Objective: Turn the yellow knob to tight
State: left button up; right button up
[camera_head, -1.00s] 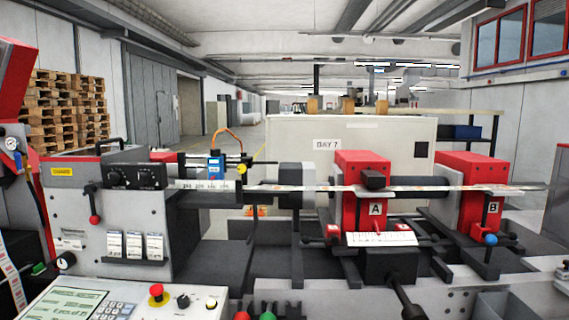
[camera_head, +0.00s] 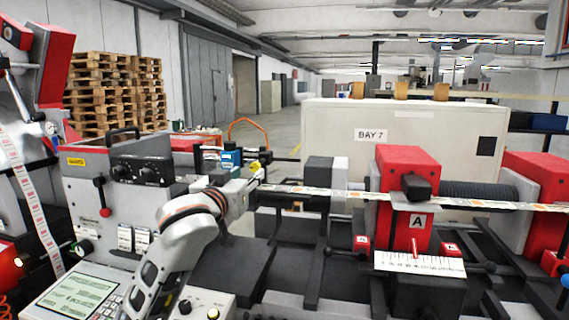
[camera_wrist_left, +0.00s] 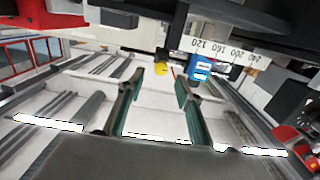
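The yellow knob (camera_wrist_left: 161,69) shows in the left wrist view beside a blue sensor block (camera_wrist_left: 202,68) under a scale rail. In the head view the knob (camera_head: 254,165) is a small yellow spot, partly hidden by my gripper; the blue block (camera_head: 231,157) is to its left. My left gripper (camera_head: 255,174) is close in front of the knob. In the wrist view its two green-padded fingers (camera_wrist_left: 160,78) are apart, with the knob seen between their tips and nothing held. Contact with the knob cannot be told. My right gripper is not in view.
A printed label web (camera_head: 345,194) runs right from near my gripper to red clamp A (camera_head: 405,165). A black control box (camera_head: 140,172) stands left of my arm. An orange cable (camera_head: 247,121) arches behind the block. A keypad panel (camera_head: 75,293) lies front left.

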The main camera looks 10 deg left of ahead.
aim_at(254, 167)
pick_arm(q)
jog(key=shift+w+p, duration=0.45)
jog(key=shift+w, duration=3.35)
grip_shut()
